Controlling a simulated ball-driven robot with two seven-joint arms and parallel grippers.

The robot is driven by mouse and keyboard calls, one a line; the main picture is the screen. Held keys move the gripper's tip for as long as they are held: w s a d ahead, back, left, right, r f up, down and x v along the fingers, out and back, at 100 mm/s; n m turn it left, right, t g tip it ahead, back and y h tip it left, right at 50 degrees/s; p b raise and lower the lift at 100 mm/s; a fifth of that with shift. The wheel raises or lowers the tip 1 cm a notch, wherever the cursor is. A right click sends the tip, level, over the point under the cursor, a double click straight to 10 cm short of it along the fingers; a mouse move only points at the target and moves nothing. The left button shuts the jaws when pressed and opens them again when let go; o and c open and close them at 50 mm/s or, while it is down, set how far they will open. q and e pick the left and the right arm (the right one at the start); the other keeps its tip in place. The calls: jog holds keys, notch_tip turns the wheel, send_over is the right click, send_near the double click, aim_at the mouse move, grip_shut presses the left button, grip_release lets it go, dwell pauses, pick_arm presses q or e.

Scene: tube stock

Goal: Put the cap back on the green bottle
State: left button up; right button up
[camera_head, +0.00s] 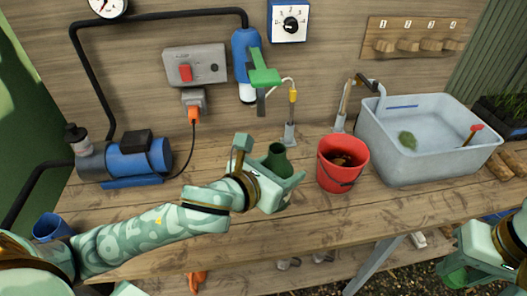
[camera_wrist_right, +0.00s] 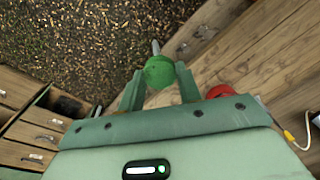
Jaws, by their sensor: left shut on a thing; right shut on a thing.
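The green bottle (camera_head: 278,158) stands on the wooden bench, left of the red bucket, its dark green neck upward and no cap on it. My left gripper (camera_head: 284,185) is shut around the bottle's body and hides its lower part. A round green cap (camera_wrist_right: 159,73) with a thin grey tip sits between the fingers of my right gripper (camera_wrist_right: 158,88), which is shut on it.
The red bucket (camera_head: 342,163) stands right of the bottle. A grey water basin (camera_head: 425,150) is further right. The bench front (camera_head: 330,228) is mostly clear.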

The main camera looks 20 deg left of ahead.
pick_arm(q)
jog(key=s+d+f+m+g+h, duration=0.1)
jog(key=d+m+h, duration=0.3)
jog(key=d, duration=0.4)
jog(key=shift+d+m+g+h, duration=0.35)
jog(key=shift+g+h, duration=0.15)
jog(key=shift+g, duration=0.3)
pick_arm(e)
jog(key=shift+w+r, duration=0.15)
jog(key=w+a+r, duration=0.1)
jog(key=a+r, duration=0.4)
jog(key=a, duration=0.4)
jog(key=w+a+r, duration=0.1)
jog(key=a+r, duration=0.5)
jog(key=a, duration=0.3)
jog(key=w+a+r+n+h, duration=0.1)
jog(key=w+a+r, duration=0.1)
jog(key=a+r, duration=0.4)
jog(key=a, duration=0.3)
jog(key=shift+w+f, duration=0.1)
jog(key=shift+f, duration=1.95)
